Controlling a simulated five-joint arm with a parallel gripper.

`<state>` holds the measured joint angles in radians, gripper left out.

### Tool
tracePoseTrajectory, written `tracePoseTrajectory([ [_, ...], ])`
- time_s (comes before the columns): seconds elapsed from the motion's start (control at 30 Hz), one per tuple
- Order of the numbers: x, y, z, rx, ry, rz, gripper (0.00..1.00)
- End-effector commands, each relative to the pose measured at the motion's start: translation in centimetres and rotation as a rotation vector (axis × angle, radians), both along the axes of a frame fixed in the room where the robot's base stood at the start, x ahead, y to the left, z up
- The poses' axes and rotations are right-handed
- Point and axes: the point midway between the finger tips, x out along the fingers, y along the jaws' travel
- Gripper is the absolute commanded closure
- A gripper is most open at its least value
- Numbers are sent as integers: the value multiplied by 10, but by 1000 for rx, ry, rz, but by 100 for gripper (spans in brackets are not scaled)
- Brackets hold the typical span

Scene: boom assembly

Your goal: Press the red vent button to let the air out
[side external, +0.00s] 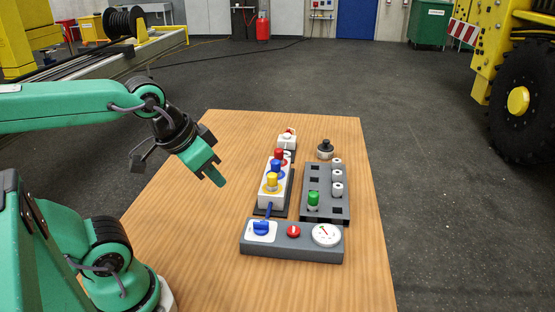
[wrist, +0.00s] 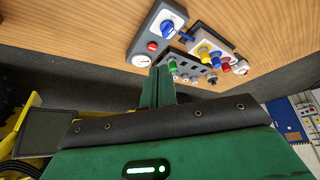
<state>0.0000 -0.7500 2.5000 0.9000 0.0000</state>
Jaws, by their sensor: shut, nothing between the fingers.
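The red vent button (side external: 293,231) sits in the middle of a grey control box (side external: 285,250) at the table's near side. It also shows in the wrist view (wrist: 152,47). A blue lever (side external: 262,228) on a white plate is to its left. A round white gauge (side external: 326,234) is to its right; its reading is too small to tell. My gripper (side external: 218,180) is shut and empty, tilted downward above the table, left of the box and apart from it. Its green fingers (wrist: 158,82) lie together in the wrist view.
Behind the box stand a white block (side external: 267,196) with yellow, blue and red connectors, and a grey rack (side external: 341,209) with a green connector (side external: 313,199) and several grey-white ones. A white emergency-stop-like box (side external: 287,141) and a black knob (side external: 325,149) stand farther back. The left tabletop is clear.

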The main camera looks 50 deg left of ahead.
Motion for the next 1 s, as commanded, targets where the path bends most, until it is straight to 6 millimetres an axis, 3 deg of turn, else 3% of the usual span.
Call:
tracePoseTrajectory([
  [0.73, 1, 0, 0, -1, 0, 3, 100],
  [1.0, 16, -2, -4, -30, -10, 48, 100],
])
